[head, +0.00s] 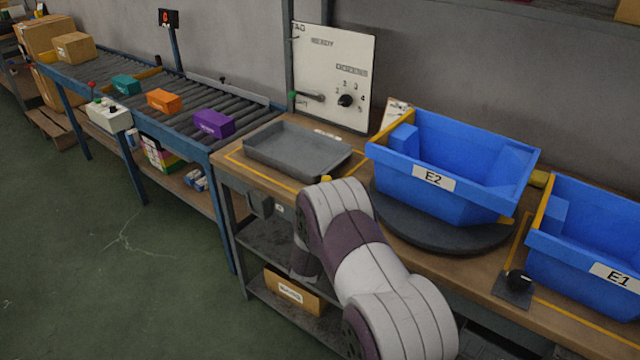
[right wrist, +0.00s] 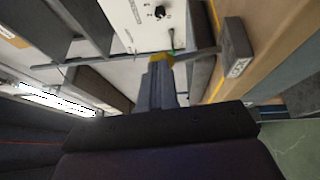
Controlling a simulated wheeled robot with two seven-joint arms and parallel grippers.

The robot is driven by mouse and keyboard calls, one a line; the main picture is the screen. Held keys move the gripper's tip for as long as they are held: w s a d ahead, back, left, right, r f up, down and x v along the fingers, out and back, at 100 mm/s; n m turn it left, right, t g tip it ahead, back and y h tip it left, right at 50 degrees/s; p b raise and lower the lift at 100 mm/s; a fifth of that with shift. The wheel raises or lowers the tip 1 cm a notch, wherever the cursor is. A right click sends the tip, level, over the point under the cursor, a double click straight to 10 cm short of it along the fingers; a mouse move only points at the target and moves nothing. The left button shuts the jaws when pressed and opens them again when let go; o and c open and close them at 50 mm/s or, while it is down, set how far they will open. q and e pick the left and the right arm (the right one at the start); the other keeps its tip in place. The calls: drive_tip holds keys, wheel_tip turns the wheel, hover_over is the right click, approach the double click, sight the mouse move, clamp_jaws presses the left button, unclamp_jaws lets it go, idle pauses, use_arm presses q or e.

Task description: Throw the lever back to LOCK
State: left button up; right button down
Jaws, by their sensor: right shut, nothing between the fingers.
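A white panel (head: 352,60) stands upright at the back of the bench. On its lower left is a small lever (head: 310,96) with a grey bar lying about level, pointing right, and a green part at its left end. Its small lettering is too blurred to read. My left gripper is out of view.
A black knob (head: 346,100) sits right of the lever. A grey tray (head: 262,160) lies before the panel. Blue bin E2 (head: 480,195) rests on a black turntable (head: 400,225), with blue bin E1 (head: 570,262) further right. A roller conveyor (head: 190,112) with boxes is on the left.

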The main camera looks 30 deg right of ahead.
drive_tip(key=d+g+y+p, duration=0.1)
drive_tip(key=p, duration=0.1)
drive_tip(key=w+d+r+m+g+y+p, duration=0.1)
drive_tip(key=p, duration=0.2)
drive_tip(key=d+r+m+g+y+p, duration=0.1)
drive_tip(key=p, duration=0.2)
drive_tip(key=shift+w+d+r+g, duration=0.15)
drive_tip(key=shift+w+d+g, duration=0.05)
drive_tip(key=shift+d+g, duration=0.1)
drive_tip(key=shift+w+d+m+g+y+p, duration=0.2)
drive_tip(key=shift+d+m+g+y+p, duration=0.1)
drive_tip(key=shift+d+y+p, duration=0.2)
drive_tip(key=shift+d+f, duration=0.15)
drive_tip(key=shift+f, duration=0.1)
drive_tip(key=shift+w+d+f+p, duration=0.1)
drive_tip(key=shift+w+d+p, duration=0.15)
drive_tip(key=shift+d+p, duration=0.05)
drive_tip(key=shift+d, duration=0.1)
